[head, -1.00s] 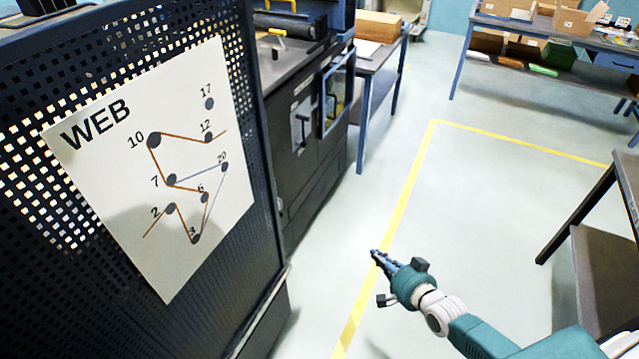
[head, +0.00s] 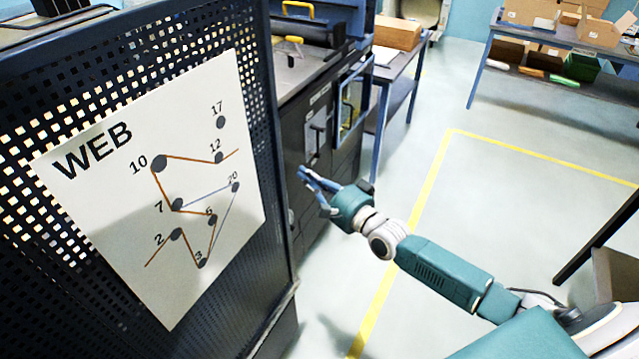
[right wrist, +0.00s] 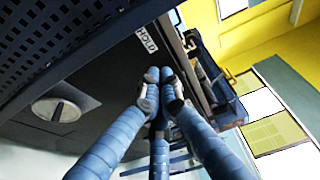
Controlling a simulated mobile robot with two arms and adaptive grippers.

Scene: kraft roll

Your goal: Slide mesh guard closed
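The mesh guard (head: 262,150) is a dark perforated panel that fills the left of the head view. It carries a white WEB threading sheet (head: 150,190). It also shows at the upper left of the right wrist view (right wrist: 60,45). My right gripper (head: 304,176) is just right of the guard's right edge in the head view, in front of the dark machine face. Its blue fingers meet at the tips (right wrist: 160,78) with nothing visible between them. I cannot tell whether they touch anything. A handle on the guard is not clearly visible. My left gripper is out of view.
The dark machine (head: 320,105) has handles and a blue-framed window (head: 353,95). A table with a box (head: 396,33) stands behind. Yellow-lined floor (head: 480,210) is open to the right.

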